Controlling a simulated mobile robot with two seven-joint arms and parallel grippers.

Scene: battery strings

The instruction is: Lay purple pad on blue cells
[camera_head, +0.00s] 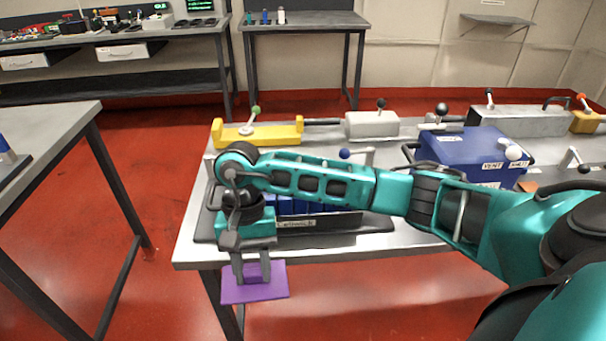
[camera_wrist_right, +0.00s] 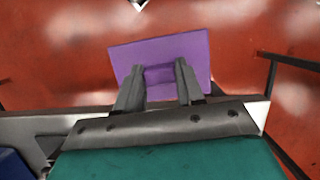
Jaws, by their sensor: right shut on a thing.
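The purple pad (camera_head: 240,293) is a flat square plate with a raised grip block. My right gripper (camera_head: 251,277) is shut on that block and holds the pad in the air, just off the front left edge of the table. The right wrist view also shows the pad (camera_wrist_right: 193,48) between the two fingers of the gripper (camera_wrist_right: 158,75), with red floor beyond it. The blue cells (camera_head: 300,207) sit in a dark tray on the table, behind the gripper and partly hidden by my right arm. My left gripper is not in view.
On the grey table (camera_head: 190,246) stand a yellow clamp fixture (camera_head: 225,134), a grey block (camera_head: 372,124) and a blue box (camera_head: 465,152) with white labels. The tray's raised front wall (camera_head: 320,222) faces me. Another table (camera_head: 45,125) stands at the left, with red floor between.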

